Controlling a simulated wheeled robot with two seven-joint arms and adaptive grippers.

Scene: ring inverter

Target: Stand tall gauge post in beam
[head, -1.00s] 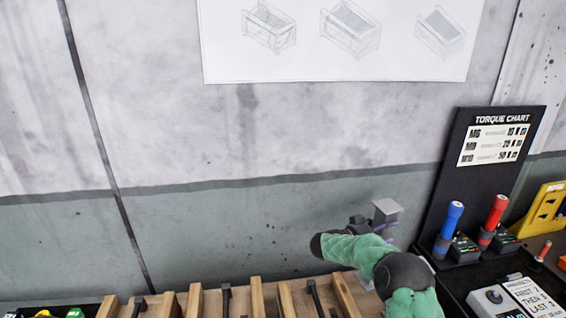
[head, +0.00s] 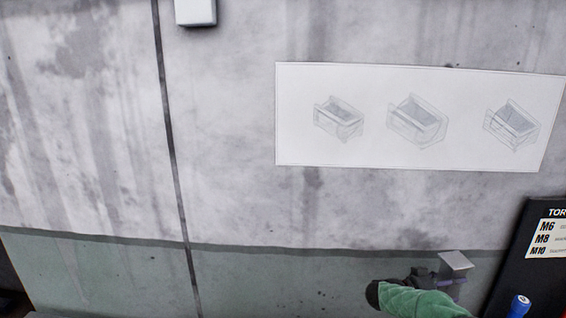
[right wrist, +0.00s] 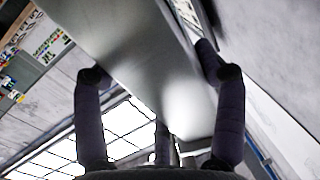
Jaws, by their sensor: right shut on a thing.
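The gauge post, grey metal with a flat square cap (head: 456,261), shows at the lower right in the head view. My right gripper (head: 437,283) is beside it just under the cap, its green-sleeved arm in front. In the right wrist view the post (right wrist: 135,50) fills the upper middle as a wide grey body between the dark fingers of my right gripper (right wrist: 162,75), which is shut on it. The post's lower part is hidden or out of the head view. No beam can be made out. My left gripper is not in view.
A concrete wall (head: 90,130) with a white drawing sheet (head: 420,155) fills most of the head view. A dark torque chart board (head: 525,270) stands right of the post, with a blue-topped tool (head: 520,305) before it. The bench surface is out of the head view.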

